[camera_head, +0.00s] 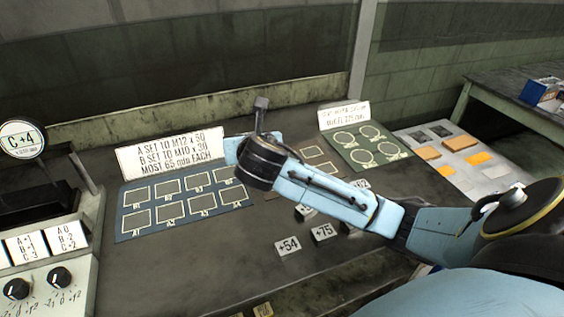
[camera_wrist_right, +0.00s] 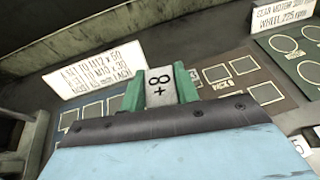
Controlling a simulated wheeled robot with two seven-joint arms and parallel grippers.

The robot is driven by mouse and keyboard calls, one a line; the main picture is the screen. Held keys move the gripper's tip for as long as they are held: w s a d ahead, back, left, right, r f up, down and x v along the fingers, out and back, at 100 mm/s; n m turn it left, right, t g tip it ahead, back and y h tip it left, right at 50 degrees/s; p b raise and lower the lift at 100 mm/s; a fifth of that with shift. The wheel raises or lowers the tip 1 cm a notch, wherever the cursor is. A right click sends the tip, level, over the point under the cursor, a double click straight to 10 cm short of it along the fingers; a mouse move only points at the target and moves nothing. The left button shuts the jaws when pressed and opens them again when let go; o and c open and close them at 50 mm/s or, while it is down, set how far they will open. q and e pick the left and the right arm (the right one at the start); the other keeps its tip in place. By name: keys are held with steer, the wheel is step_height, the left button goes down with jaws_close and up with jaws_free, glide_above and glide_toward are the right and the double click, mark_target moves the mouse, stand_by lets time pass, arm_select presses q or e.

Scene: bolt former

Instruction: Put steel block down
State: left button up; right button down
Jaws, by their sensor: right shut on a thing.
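A pale steel block (camera_wrist_right: 159,88) with a mark like "+8" is held between the two green fingers of my right gripper (camera_wrist_right: 160,80) in the wrist view. The fingers press its two sides. The blue mat (camera_wrist_right: 110,91) with outlined slots lies beyond it, and I cannot tell the block's height above the bench. Other steel blocks, +54 (camera_head: 288,246) and +75 (camera_head: 324,232), lie on the bench. My left gripper is not in view.
A white sign (camera_head: 172,150) stands behind the blue mat. A brown slotted mat (camera_head: 316,153) and a green mat with circles (camera_head: 365,146) lie to the right. A panel with knobs (camera_head: 50,283) stands at left. The bench front left of the loose blocks is clear.

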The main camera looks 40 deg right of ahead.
steer(key=w+d+r+m+g+h+b, duration=0.15)
steer(key=d+m+g+h+b, duration=0.3)
steer(key=d, duration=0.45)
steer(key=w+d+m+g+h+b, duration=0.1)
steer(key=w+d+m+g+h, duration=0.2)
steer(key=d+m+g, duration=0.5)
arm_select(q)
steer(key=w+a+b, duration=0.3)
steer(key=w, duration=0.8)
arm_select(e)
steer(key=f+m+g, duration=0.1)
steer(key=f, duration=0.1)
steer(key=f+m+g+b, duration=0.1)
steer(key=f, duration=0.2)
steer(key=a+f+m+g, duration=0.1)
steer(key=f+m, duration=0.1)
steer(key=f, duration=0.1)
steer(key=shift+s+a+g+b, duration=0.1)
steer(key=shift+s+g+b, duration=0.25)
steer(key=shift+b, duration=0.05)
steer(key=shift+f+b, duration=0.75)
steer(key=shift+f, duration=1.3)
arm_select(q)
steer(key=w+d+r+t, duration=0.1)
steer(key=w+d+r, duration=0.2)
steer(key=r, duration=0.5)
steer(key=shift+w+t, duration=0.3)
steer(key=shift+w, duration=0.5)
